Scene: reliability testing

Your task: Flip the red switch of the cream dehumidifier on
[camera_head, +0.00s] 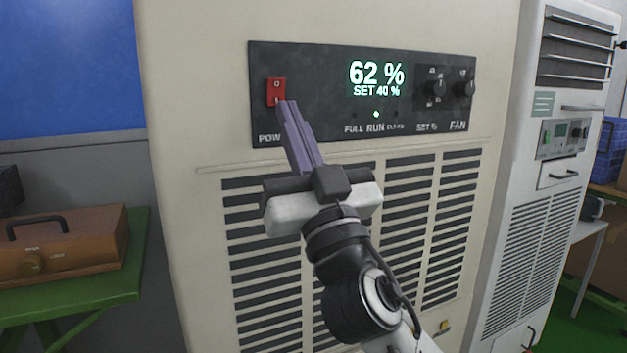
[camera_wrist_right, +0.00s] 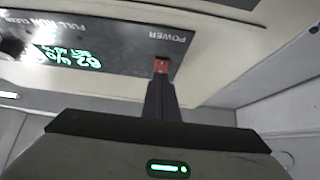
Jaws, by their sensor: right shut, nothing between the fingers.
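The cream dehumidifier (camera_head: 180,130) stands in front of me with a dark control panel (camera_head: 320,70) whose lit display (camera_head: 376,77) reads 62 % and SET 40 %. The red switch (camera_head: 276,90) is at the panel's left end, above the POWER label. My right gripper (camera_head: 284,106) is shut and empty, its fingertips at the lower edge of the switch. In the right wrist view the fingertips (camera_wrist_right: 161,76) cover part of the switch (camera_wrist_right: 161,65). I cannot tell whether they touch it. My left gripper is not in view.
Two knobs (camera_head: 450,88) sit at the panel's right. A white cabinet unit (camera_head: 530,200) stands to the right. A green table (camera_head: 90,285) with a brown box (camera_head: 75,250) stands at the left. Vent slats fill the dehumidifier's front below the panel.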

